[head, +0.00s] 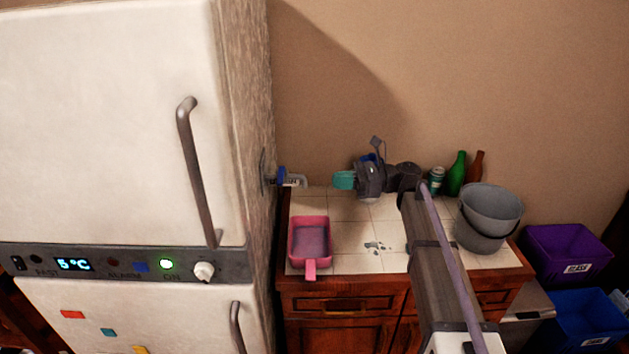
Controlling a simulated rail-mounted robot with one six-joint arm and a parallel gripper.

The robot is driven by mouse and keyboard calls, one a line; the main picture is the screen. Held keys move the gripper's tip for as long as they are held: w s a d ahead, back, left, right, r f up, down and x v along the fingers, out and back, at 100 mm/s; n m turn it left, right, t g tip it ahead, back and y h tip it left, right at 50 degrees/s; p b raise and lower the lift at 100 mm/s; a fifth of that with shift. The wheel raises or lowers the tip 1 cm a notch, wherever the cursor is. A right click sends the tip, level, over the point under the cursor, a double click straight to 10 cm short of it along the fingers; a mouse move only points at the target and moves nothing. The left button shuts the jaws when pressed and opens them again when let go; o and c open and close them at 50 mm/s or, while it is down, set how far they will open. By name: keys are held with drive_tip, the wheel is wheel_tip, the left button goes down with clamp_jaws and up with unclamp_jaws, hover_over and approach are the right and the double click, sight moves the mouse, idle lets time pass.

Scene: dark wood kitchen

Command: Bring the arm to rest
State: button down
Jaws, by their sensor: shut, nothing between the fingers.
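My arm reaches from the lower right of the head view over the tiled counter (345,212). My gripper (343,180) is at the back of the counter, near the wall, with its teal end pointing left. It is shut, with nothing seen held. A small grey and blue fitting (287,179) sticks out from the fridge's side, left of the gripper with a gap between them.
At right stand a can (436,180), green bottle (457,174), brown bottle (476,170) and grey bucket (488,215). The fridge (110,140) bounds the left; bins (568,252) stand far right.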

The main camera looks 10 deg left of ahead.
drive_tip(key=s+d+f+n+t+h, duration=0.3)
drive_tip(key=s+d+f+n+h, duration=0.75)
drive_tip(key=f, duration=0.35)
drive_tip(key=s+d+f+n+t+h, duration=0.1)
drive_tip(key=s+d+f+n+h, duration=0.2)
drive_tip(key=s+d+h, duration=0.4)
drive_tip(key=s+d+n, duration=0.1)
drive_tip(key=s+d, duration=0.5)
drive_tip(key=d, duration=0.1)
drive_tip(key=shift+d+t, duration=0.3)
drive_tip(key=shift+d, duration=0.05)
